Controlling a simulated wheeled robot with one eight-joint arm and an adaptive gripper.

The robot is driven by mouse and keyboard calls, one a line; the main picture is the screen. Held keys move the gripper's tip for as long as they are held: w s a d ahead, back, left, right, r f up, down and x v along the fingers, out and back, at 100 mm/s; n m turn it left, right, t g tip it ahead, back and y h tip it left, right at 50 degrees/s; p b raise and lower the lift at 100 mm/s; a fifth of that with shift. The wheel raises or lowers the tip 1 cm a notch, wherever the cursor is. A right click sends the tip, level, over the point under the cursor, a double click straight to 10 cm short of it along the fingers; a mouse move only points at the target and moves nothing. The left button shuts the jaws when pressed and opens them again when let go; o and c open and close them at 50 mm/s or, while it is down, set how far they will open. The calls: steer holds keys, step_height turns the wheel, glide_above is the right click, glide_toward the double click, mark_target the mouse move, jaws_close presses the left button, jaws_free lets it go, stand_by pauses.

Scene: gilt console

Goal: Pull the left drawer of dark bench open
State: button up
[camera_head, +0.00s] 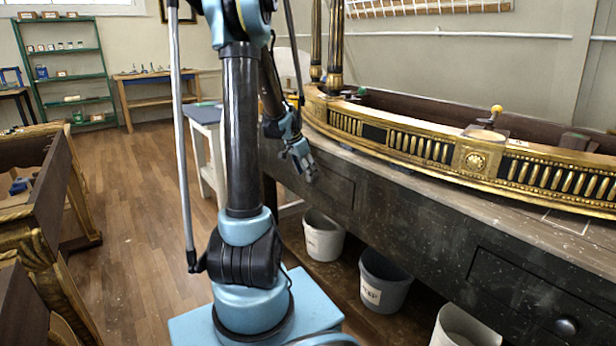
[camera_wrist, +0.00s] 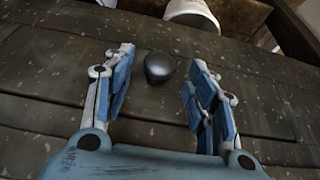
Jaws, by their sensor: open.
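The dark bench (camera_head: 410,222) runs along the right, with speckled, worn wood. Its left drawer (camera_head: 336,190) looks flush with the bench front in the head view. My gripper (camera_head: 310,173) is at this drawer's front, and its fingers hide the knob there. In the wrist view, the round dark knob (camera_wrist: 159,67) lies between the two spread blue fingers of my gripper (camera_wrist: 162,58). A gap shows on each side of the knob, and the fingers are not closed on it.
A second drawer with a round knob (camera_head: 566,326) is at the bench's right. A gilt console part (camera_head: 475,160) lies on the bench top. A white bucket (camera_head: 323,238) and a grey bucket (camera_head: 384,282) stand underneath. Wooden floor (camera_head: 135,220) is clear to the left.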

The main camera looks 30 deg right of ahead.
steer(key=shift+x, duration=1.25)
jaws_close()
